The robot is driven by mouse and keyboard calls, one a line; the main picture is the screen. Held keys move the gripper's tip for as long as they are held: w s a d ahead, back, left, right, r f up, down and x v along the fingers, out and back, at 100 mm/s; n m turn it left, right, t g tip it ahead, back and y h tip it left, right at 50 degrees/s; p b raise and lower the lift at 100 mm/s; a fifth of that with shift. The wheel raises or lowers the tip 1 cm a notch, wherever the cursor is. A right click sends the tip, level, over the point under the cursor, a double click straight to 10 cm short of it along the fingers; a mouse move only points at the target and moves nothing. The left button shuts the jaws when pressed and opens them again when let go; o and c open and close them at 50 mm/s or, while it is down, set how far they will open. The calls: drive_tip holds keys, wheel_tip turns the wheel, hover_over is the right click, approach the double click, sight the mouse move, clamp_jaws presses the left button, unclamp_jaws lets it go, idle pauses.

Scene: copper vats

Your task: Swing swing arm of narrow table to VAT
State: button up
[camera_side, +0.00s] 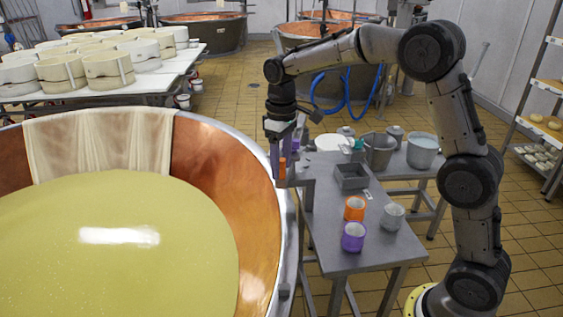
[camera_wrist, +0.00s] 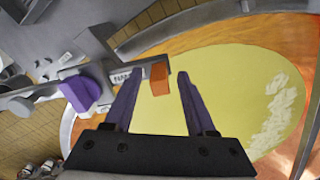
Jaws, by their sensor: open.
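The narrow table (camera_side: 372,249) is a grey metal table beside the large copper VAT (camera_side: 258,207), which holds yellow-green liquid. A grey swing arm (camera_side: 293,183) shows at the table's VAT-side edge, close to the rim. In the wrist view the swing arm (camera_wrist: 118,76) carries an orange end piece (camera_wrist: 160,79) and a purple knob (camera_wrist: 80,93). My gripper (camera_side: 281,172) points down at the VAT's rim. In the wrist view my gripper (camera_wrist: 158,75) is open, with the orange piece between its fingers' lines. I cannot tell whether they touch it.
On the narrow table stand an orange cup (camera_side: 354,209), a purple cup (camera_side: 353,237), a grey cup (camera_side: 392,216) and a grey square tray (camera_side: 351,177). A pale cloth (camera_side: 100,143) hangs over the VAT's far rim. A table with round moulds (camera_side: 108,69) stands behind.

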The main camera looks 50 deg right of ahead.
clamp_jaws()
drive_tip(key=shift+r, duration=0.1)
idle(1.2)
